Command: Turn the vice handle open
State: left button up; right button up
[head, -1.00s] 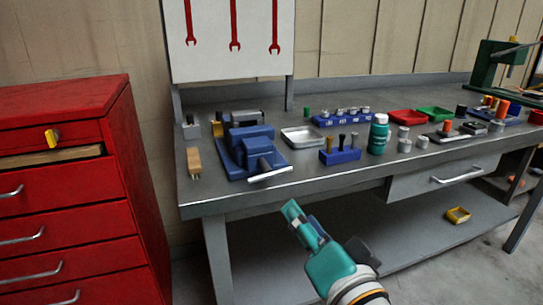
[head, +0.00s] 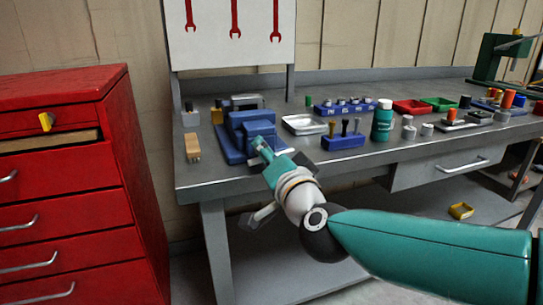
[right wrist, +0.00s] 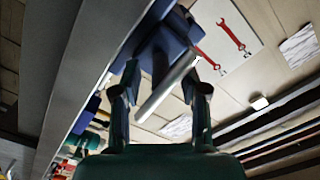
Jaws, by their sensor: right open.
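The blue vice (head: 245,128) stands at the left front of the grey workbench. Its handle is hidden behind my right gripper in the head view. In the right wrist view the grey handle bar (right wrist: 166,86) lies slanted between the two fingers of my right gripper (right wrist: 160,95), with the vice (right wrist: 160,42) behind it. The fingers are apart on either side of the bar, and the gripper is open. In the head view my right gripper (head: 263,148) is at the front of the vice, above the bench edge. My left gripper is not in view.
A blue holder with upright tools (head: 343,140), a metal tray (head: 304,125) and a green bottle (head: 382,122) stand right of the vice. A red drawer cabinet (head: 75,200) stands left of the bench (head: 205,184).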

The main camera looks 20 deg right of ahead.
jog(key=shift+w, duration=0.25)
grip_shut()
dwell(1.3)
jog(key=shift+c, duration=0.5)
grip_release()
jog(key=shift+f, duration=0.1)
jog(key=shift+o, duration=0.5)
jog(key=s, duration=1.2)
jog(key=shift+d, duration=0.25)
